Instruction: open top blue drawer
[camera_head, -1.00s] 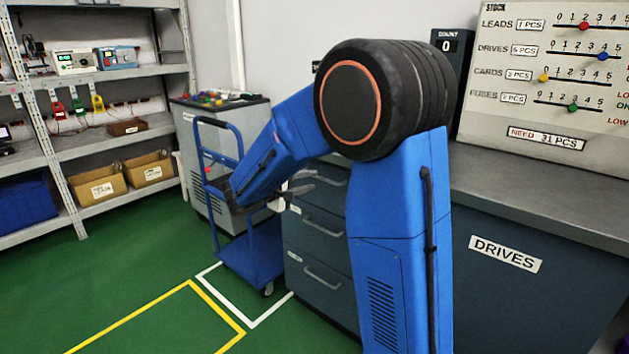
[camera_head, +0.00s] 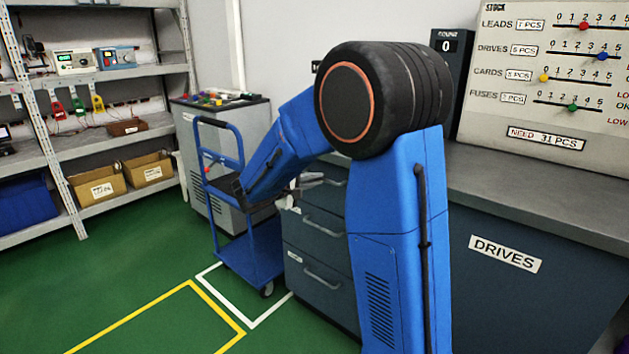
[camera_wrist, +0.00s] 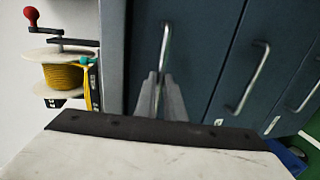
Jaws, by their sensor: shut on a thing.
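The dark blue-grey top drawer (camera_head: 330,203) is the uppermost of three in the cabinet beside my arm, and it looks closed. Its metal bar handle (camera_wrist: 165,42) shows in the wrist view, where the drawers appear turned sideways. My gripper (camera_head: 312,181) is at this handle in the head view, partly hidden by my blue arm. In the wrist view my gripper's two grey fingers (camera_wrist: 161,82) are close together around the lower end of the handle, shut on it. The middle drawer's handle (camera_wrist: 253,78) is free.
A blue cart (camera_head: 250,258) stands left of the drawers. A spool of yellow wire (camera_wrist: 63,77) with a red-knobbed crank is beside the drawers in the wrist view. Green floor (camera_head: 130,285) in front is clear. A grey worktop (camera_head: 530,195) runs above the cabinets.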

